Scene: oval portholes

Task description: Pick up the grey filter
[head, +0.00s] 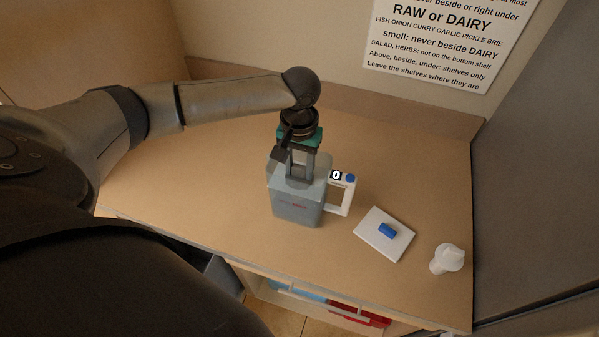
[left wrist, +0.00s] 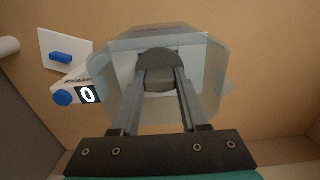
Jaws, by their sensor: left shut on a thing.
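The grey filter (left wrist: 158,62) shows in the left wrist view as a dark grey rounded piece inside the mouth of a pale grey see-through jug (left wrist: 205,105). My left gripper (left wrist: 160,84) is shut on it, with one finger on each side. In the head view the left gripper (head: 301,172) points down into the top of the jug (head: 297,209), and the filter is hidden there. The jug stands upright on the counter, its white handle (head: 347,196) to the right, with a "0" display and a blue knob. My right gripper is not in view.
Right of the jug a white board (head: 370,237) lies on the counter (head: 410,165) with a blue block (head: 388,231) on it. A white cup-like piece (head: 446,259) stands further right, near the front edge. A sign (head: 445,40) hangs on the wall behind. The counter's back right is clear.

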